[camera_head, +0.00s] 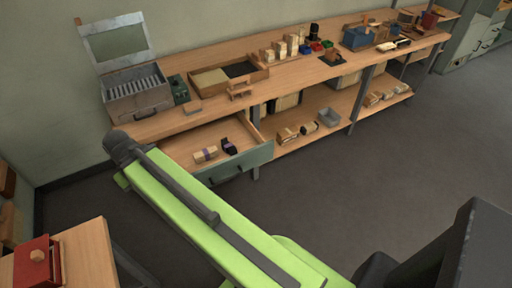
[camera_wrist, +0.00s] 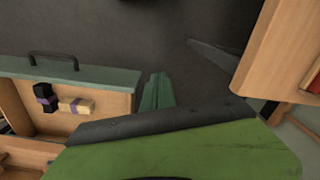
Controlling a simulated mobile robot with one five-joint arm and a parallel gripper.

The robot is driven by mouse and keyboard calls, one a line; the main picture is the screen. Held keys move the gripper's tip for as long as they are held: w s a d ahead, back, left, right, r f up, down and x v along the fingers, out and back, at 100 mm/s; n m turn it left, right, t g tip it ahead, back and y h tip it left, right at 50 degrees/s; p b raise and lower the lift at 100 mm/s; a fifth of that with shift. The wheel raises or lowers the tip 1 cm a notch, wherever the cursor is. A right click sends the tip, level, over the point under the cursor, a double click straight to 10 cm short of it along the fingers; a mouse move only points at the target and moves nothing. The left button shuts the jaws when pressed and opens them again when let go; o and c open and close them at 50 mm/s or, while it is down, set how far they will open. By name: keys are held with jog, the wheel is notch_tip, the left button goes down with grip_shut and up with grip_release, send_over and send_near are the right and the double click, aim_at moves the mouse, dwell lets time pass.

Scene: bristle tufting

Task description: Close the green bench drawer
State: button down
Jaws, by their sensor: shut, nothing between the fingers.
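The green bench drawer (camera_head: 237,172) is pulled out from the left part of the workbench in the head view. Its front is grey-green with a dark handle. Inside lie a pale block with a purple band (camera_head: 205,154) and a dark item with a purple band (camera_head: 229,146). In the wrist view the drawer front (camera_wrist: 100,75) and its handle (camera_wrist: 54,59) show at the left. My bright green arm crosses in front of the drawer's left end in the head view and hides part of it. My gripper's fingers show in neither view.
A grey toolbox (camera_head: 138,101) with a raised lid stands on the workbench above the drawer. A small wooden table (camera_head: 84,258) with a red box (camera_head: 38,262) is at lower left; its edge (camera_wrist: 262,50) also shows in the wrist view. Open grey floor (camera_head: 350,180) lies before the bench.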

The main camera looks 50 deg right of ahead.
jog(key=s+d+f+n+t+y+b, duration=0.1)
jog(key=s+d+f+n+y+b, duration=0.15)
jog(key=d, duration=0.95)
jog(key=s+d+f+n+t+y+b, duration=0.1)
jog(key=s+d+f+n+b, duration=0.2)
jog(key=d, duration=1)
jog(key=s+d+n+t+h+b, duration=0.1)
jog(key=s+d+n+t+b, duration=0.25)
jog(key=s+d, duration=0.7)
jog(key=s+d+n+t+b, duration=0.2)
jog(key=s+d+n, duration=0.35)
jog(key=d, duration=0.75)
jog(key=m+b, duration=0.2)
jog(key=b, duration=0.6)
send_near(257, 158)
notch_tip(257, 158, down, 3)
jog(key=w+a, duration=0.2)
jog(key=shift+w+d+g, duration=0.25)
jog(key=shift+w+d, duration=0.15)
jog(key=shift+w, duration=0.05)
